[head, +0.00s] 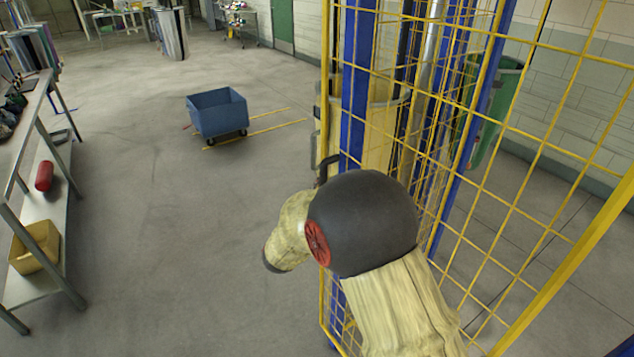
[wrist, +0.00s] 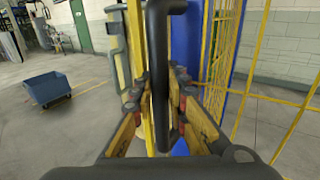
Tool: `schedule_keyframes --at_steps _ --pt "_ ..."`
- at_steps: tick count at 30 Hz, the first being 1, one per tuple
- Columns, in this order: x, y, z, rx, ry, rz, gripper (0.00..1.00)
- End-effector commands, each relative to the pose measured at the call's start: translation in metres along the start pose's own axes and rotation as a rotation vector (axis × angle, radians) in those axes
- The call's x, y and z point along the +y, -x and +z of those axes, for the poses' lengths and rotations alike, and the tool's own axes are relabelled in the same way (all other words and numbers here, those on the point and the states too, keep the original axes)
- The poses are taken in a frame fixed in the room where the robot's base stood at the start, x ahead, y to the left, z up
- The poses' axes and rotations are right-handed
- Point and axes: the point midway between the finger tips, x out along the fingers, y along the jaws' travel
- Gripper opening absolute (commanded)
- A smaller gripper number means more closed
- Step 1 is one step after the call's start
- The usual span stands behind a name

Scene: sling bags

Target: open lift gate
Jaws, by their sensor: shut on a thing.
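The lift gate (head: 476,213) shows as yellow wire mesh in a yellow frame, with blue uprights, in the right half of the head view. I cannot tell which panel swings or how far open it is. A black bar handle (wrist: 158,35) stands upright in the middle of the wrist view. Its bent top also shows in the head view (head: 328,161), just beyond my arm. My gripper (wrist: 159,103) has one finger on each side of the handle and is shut on it. In the head view my own arm hides the fingers.
A blue wheeled cart (head: 217,112) stands on the open floor to the left, and a grey shelf table (head: 48,215) lines the left edge. A green bin (head: 497,107) stands behind the mesh. The floor between table and gate is clear.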

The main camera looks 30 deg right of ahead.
Motion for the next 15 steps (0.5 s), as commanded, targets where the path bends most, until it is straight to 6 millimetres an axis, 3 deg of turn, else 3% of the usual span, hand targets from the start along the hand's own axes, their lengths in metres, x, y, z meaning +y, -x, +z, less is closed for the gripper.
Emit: schedule_keyframes --at_steps 13,14,15 --pt "-0.0034 0.0024 -0.0001 0.0 0.0 0.0 0.0" --pt "-0.0033 0.0023 -0.0001 0.0 0.0 0.0 0.17" --pt "-0.0033 0.0023 -0.0001 0.0 0.0 0.0 0.19"
